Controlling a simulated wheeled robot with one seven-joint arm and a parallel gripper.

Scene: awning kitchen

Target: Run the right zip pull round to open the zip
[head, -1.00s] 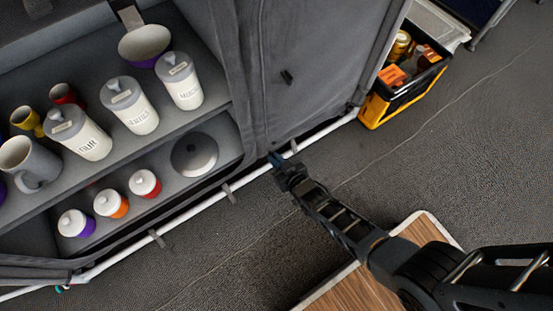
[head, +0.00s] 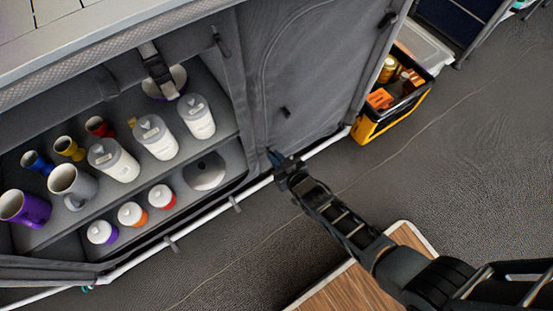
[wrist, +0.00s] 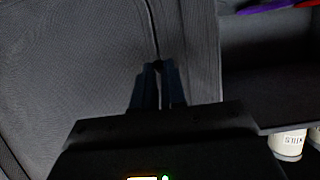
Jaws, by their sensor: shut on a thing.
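The grey fabric cupboard has a right-hand panel (head: 310,75) that hangs closed, with a seam or zip line curving over it. My gripper (head: 275,157) is at the panel's lower left corner, just above the white bottom rail. In the wrist view the fingers (wrist: 158,68) are shut at the lower end of the dark zip line (wrist: 153,25), which runs up from them. The right zip pull is hidden between the fingertips. A small dark tab (head: 285,112) sits on the panel above my gripper.
Left of the panel, open shelves hold white canisters (head: 157,138), mugs (head: 72,184) and small lidded jars (head: 102,231). The white rail (head: 222,198) runs along the bottom. A black and yellow crate (head: 364,128) stands at right. A wood-topped piece (head: 352,289) lies below my arm.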

